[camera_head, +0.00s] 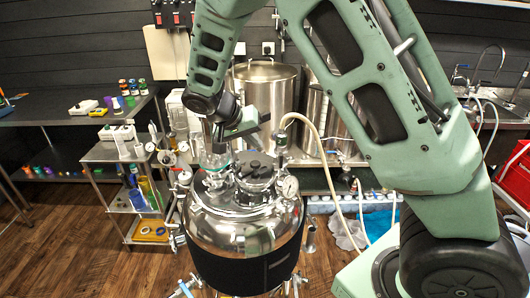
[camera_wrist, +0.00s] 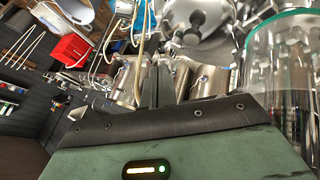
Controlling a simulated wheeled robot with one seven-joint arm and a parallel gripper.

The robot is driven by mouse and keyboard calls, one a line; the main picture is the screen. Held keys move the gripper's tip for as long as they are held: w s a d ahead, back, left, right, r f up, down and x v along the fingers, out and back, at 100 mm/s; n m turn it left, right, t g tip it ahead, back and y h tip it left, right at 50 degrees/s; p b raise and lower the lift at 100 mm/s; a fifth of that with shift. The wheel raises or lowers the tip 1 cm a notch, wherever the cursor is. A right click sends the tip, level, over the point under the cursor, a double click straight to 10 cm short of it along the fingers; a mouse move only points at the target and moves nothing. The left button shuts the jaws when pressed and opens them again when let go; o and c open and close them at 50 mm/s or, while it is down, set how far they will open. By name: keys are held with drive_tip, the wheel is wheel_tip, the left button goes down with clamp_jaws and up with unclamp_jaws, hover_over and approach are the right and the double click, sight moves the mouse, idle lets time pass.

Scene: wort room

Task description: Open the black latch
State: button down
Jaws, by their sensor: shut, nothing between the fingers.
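A steel vessel (camera_head: 243,232) with a dark band stands in front of me in the head view. Black fittings (camera_head: 255,168) sit on its lid; I cannot tell which part is the latch. My gripper (camera_head: 262,119) is above the lid, pointing right and apart from the black fittings. In the wrist view my gripper (camera_wrist: 158,84) has its two dark fingers together with nothing between them. A clear glass cylinder (camera_wrist: 284,85) stands close to the right of the fingers there. The same glass is partly hidden behind my wrist in the head view.
A pressure gauge (camera_head: 289,187) and a hose (camera_head: 318,135) rise at the vessel's right. Large steel tanks (camera_head: 265,88) stand behind it. A steel cart (camera_head: 125,185) with bottles is at the left. A red box (camera_wrist: 72,49) shows in the wrist view. Wood floor is clear at front left.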

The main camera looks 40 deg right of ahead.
drive_tip(key=p, duration=0.4)
hover_over(271, 173)
drive_tip(key=f, duration=0.7)
drive_tip(key=shift+s+a+f, duration=0.1)
drive_tip(key=shift+a+f, duration=0.1)
drive_tip(key=shift+f, duration=0.2)
drive_tip(key=shift+d+b, duration=0.15)
drive_tip(key=shift+b, duration=0.3)
